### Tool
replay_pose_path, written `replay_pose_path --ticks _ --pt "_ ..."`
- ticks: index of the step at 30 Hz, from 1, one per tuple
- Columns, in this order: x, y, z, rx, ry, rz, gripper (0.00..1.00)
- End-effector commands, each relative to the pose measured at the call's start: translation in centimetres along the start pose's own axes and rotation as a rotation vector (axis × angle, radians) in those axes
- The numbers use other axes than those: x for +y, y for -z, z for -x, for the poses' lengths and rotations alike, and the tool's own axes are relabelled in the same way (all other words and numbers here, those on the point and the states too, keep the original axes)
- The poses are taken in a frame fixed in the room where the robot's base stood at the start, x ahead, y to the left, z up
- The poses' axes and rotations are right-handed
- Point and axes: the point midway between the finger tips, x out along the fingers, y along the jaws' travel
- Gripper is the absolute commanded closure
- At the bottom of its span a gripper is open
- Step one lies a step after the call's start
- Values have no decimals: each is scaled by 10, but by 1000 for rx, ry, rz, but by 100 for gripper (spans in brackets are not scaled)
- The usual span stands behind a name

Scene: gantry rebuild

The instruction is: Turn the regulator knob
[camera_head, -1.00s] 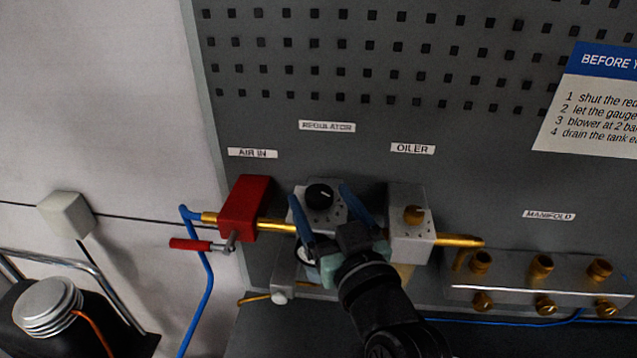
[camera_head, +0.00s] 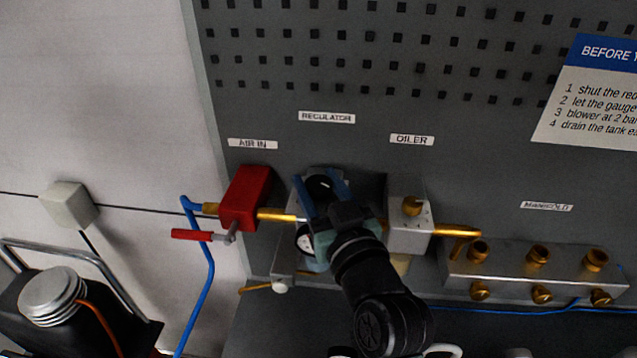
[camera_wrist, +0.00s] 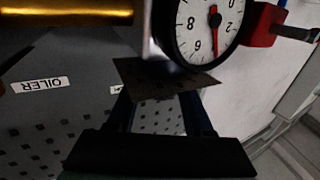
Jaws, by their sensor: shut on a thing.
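The regulator knob (camera_head: 319,186) is black and round with a white mark, on top of the silver regulator block under the REGULATOR label (camera_head: 327,117). My gripper (camera_head: 320,192) has its blue fingers on either side of the knob and is shut on it. In the wrist view the two fingers (camera_wrist: 160,112) reach to a dark plate-like part of the regulator, and the knob itself cannot be made out. The gauge (camera_wrist: 207,25) has a white dial and a red needle; in the head view my gripper partly hides it.
A red valve block (camera_head: 245,198) with a red-handled lever (camera_head: 192,234) stands left of the regulator. The silver oiler block (camera_head: 408,232) is close on the right. A manifold (camera_head: 525,262) with several brass fittings lies further right. A blue hose (camera_head: 208,280) hangs at left.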

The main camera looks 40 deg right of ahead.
Motion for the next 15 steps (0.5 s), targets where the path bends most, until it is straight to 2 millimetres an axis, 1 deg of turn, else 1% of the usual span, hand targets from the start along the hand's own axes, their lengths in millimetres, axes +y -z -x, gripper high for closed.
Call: replay_pose_path --ticks 8,15 --pt "1 -2 0 1 21 0 100" --pt "2 -5 0 6 128 2 100"
